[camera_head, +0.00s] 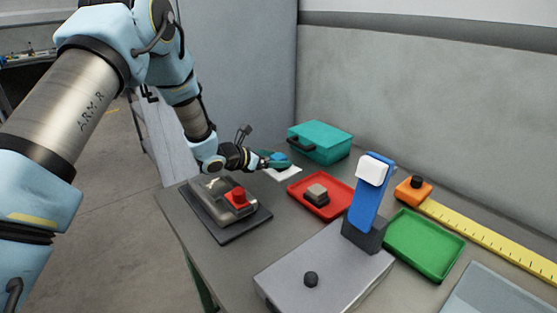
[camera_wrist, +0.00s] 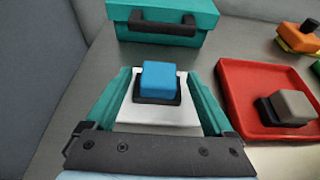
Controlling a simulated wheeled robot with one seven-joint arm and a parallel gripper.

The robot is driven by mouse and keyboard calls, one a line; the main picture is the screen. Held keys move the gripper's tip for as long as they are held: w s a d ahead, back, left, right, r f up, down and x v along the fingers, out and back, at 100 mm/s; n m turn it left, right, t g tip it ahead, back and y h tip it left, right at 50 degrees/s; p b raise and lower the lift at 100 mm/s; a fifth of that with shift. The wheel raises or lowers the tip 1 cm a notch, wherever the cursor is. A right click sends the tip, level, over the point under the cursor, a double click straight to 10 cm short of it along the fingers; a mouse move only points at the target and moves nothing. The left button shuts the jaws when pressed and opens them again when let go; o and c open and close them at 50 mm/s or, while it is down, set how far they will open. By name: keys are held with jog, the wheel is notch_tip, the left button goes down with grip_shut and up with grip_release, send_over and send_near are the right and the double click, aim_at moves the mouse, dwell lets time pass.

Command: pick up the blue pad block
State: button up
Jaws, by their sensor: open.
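The blue pad block (camera_wrist: 158,79) has a blue top on a dark base. It sits on a white pad (camera_wrist: 140,112) on the grey table. In the head view the blue block (camera_head: 279,156) is small and partly hidden by my gripper. My gripper (camera_wrist: 158,93) has two teal fingers, spread apart on either side of the block. The fingers are open, and gaps show between them and the block. In the head view my gripper (camera_head: 272,161) is low over the white pad (camera_head: 284,173).
A teal case (camera_head: 321,143) stands just behind the block. A red tray (camera_head: 322,207) with a grey block (camera_head: 316,193) lies to the right. A device with a red button (camera_head: 239,197) sits in front. A blue upright stand (camera_head: 369,195) and a green tray (camera_head: 424,246) are farther right.

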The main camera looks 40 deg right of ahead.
aim_at(285, 157)
jog(key=x, duration=0.1)
jog(key=p+x, duration=0.2)
jog(key=shift+d+r, duration=0.15)
jog(key=shift+d, duration=0.25)
jog(key=shift+w+d+f, duration=0.1)
jog(key=shift+d+f, duration=0.15)
jog(key=shift+d, duration=0.1)
grip_shut()
